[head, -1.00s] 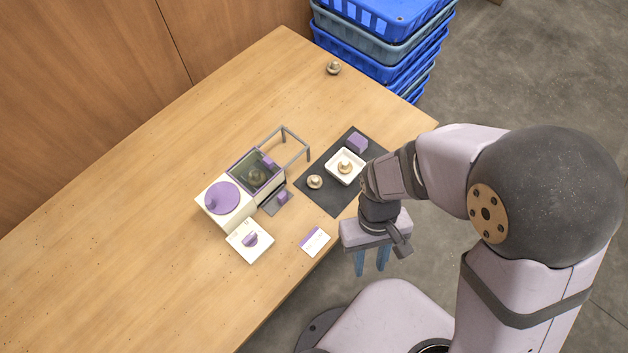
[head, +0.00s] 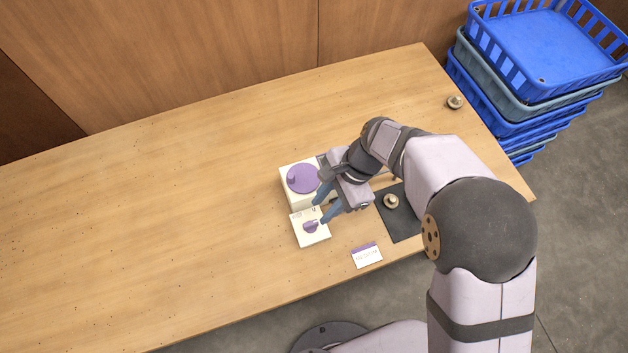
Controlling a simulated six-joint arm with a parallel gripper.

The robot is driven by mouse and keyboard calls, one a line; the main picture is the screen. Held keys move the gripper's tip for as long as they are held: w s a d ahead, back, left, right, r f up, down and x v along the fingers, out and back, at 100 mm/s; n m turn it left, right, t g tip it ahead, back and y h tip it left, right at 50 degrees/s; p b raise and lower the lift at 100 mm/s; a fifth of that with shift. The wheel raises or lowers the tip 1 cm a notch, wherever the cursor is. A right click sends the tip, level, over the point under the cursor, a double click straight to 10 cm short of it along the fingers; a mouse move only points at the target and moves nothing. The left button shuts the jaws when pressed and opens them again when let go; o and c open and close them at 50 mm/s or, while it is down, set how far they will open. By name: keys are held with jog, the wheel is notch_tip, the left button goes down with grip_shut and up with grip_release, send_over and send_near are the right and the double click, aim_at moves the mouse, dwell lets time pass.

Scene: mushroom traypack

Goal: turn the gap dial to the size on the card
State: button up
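The gap dial is a small purple knob (head: 311,227) on a white square plate (head: 301,236) with small marks along its far edge. The knob's pointing direction is too small to read surely. The card (head: 367,256), white with a purple band, lies to the right of the plate near the table's front edge; its print is not legible.
A white box with a large purple disc (head: 302,178) stands directly behind the plate; my arm hides its right side. A mushroom (head: 391,201) is on the dark mat (head: 405,227). Another mushroom (head: 454,102) and stacked blue crates (head: 545,45) are at far right. The table's left is clear.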

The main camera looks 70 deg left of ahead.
aim_at(311, 223)
jog(key=shift+f, duration=0.1)
jog(key=shift+p+x, duration=1.25)
jog(key=shift+x, duration=2.35)
grip_shut()
